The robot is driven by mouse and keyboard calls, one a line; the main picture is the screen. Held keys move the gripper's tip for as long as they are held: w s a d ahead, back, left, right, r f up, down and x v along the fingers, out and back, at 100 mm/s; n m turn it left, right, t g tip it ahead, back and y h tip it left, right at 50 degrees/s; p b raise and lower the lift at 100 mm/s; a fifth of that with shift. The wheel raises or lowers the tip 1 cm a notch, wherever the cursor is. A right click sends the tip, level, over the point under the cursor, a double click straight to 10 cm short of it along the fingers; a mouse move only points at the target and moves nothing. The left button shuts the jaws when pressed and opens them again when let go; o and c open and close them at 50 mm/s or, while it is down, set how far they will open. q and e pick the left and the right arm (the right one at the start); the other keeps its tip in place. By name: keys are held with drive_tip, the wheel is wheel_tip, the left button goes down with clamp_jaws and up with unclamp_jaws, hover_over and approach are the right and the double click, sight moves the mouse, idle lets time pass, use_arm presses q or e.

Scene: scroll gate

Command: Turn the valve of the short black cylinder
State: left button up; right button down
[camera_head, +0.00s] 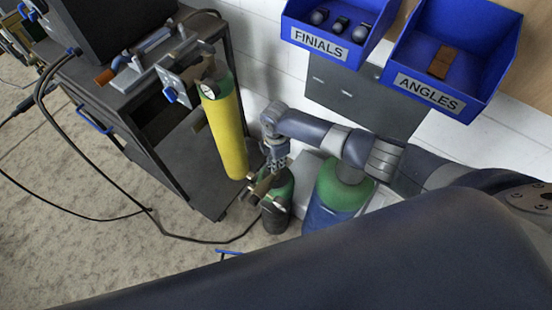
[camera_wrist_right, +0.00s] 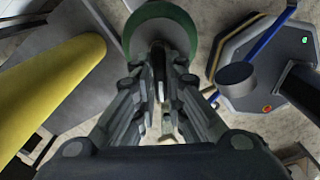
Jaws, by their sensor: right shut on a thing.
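The short black cylinder (camera_head: 277,218) with a green shoulder stands upright on the floor in the head view, between the yellow cylinder and a green-and-blue one. Its brass valve (camera_head: 262,187) is at its top, partly covered by my right gripper (camera_head: 274,170), which comes down from above. In the right wrist view, the cylinder's green shoulder (camera_wrist_right: 142,17) shows as a round shape beyond the fingers of my right gripper (camera_wrist_right: 162,105). The fingers are shut on the valve, which is mostly hidden between them. My left gripper is not in view.
A green-and-blue cylinder (camera_head: 338,197) is close on the right, under my right arm. A black hose (camera_head: 185,238) runs across the floor. Blue bins (camera_head: 440,80) hang on the wall above.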

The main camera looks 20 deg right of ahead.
drive_tip(key=m+p, duration=0.2)
drive_tip(key=m, duration=0.4)
drive_tip(key=shift+s+m, duration=0.1)
drive_tip(key=shift+m, duration=0.2)
drive_tip(key=m+p, duration=0.2)
drive_tip(key=m, duration=0.4)
idle(0.4)
drive_tip(key=c, duration=1.7)
unclamp_jaws()
drive_tip(key=shift+o, duration=0.2)
wheel_tip(320, 180, up, 12)
